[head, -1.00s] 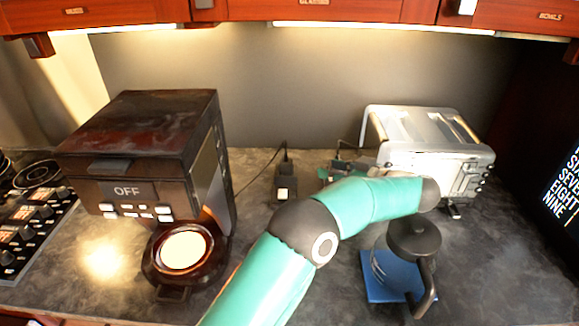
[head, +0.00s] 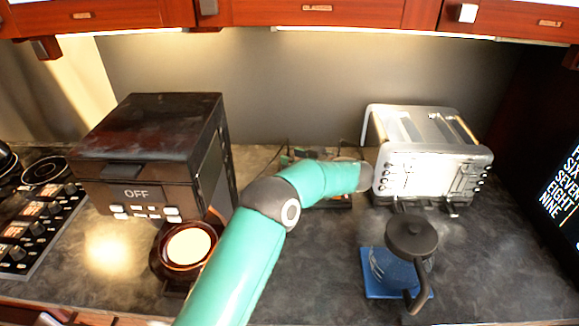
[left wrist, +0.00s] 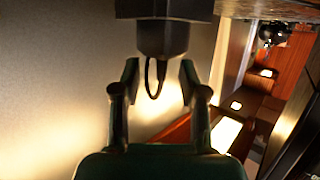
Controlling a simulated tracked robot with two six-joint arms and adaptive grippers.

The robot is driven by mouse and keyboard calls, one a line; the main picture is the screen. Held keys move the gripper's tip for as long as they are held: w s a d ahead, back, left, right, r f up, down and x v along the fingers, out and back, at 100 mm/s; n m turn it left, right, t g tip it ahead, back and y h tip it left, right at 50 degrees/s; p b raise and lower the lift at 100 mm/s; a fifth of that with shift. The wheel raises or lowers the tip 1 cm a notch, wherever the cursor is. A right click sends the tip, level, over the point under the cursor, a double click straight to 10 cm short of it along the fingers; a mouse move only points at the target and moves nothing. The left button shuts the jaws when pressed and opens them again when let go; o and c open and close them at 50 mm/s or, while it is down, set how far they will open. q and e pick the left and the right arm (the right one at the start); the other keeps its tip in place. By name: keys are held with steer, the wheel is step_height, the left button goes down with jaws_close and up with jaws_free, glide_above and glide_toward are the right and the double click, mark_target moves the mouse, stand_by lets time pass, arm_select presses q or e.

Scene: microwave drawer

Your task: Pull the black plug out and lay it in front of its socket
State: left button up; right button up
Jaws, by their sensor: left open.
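In the left wrist view a black plug (left wrist: 163,38) sits against a dark socket block (left wrist: 165,8), and its thin cord (left wrist: 154,78) loops from its free end. My left gripper (left wrist: 158,70) is open, with one finger on each side of the cord, its tips close to the plug's end. No grip on the plug shows. In the head view the left gripper (head: 290,158) is small and dark at the back of the counter, between the coffee maker and the toaster. My forearm hides most of the socket area there. My right gripper is not in view.
A dark coffee maker (head: 150,140) stands left and a silver toaster (head: 425,160) right. The counter (head: 310,270) between my arm and the mat is clear.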

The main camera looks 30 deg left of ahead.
arm_select(q)
steer(key=shift+x, duration=1.35)
steer(key=shift+s, duration=0.1)
jaws_close()
